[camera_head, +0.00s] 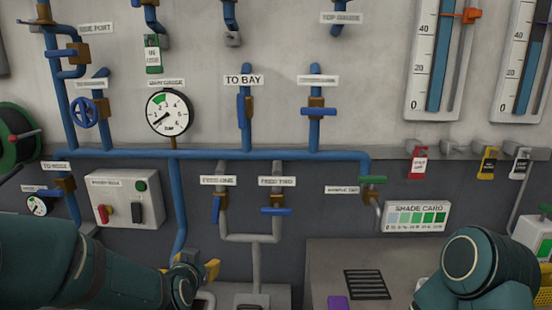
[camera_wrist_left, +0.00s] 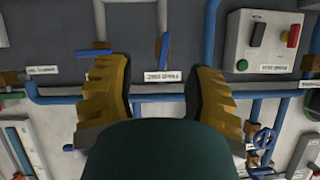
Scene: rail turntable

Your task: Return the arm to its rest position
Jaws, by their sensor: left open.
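My left arm (camera_head: 80,262) comes in low from the left in the head view, in front of the lower pipework. Its gripper (camera_head: 207,273) is at the bottom, partly cut off by the frame edge, with a yellow finger showing. In the left wrist view my left gripper (camera_wrist_left: 158,72) has its two yellow-brown fingers spread apart with nothing between them. Behind the gap is the pipe panel, seen upside down. My right arm (camera_head: 478,265) shows at the lower right of the head view; its gripper is out of frame.
A grey switch box (camera_head: 125,200) is on the wall above my left arm. The feed valves (camera_head: 276,211) and their grey pipes stand right of my left gripper. A grey cabinet (camera_head: 330,262) with a vent lies between my arms. A pressure gauge (camera_head: 170,112) hangs higher up.

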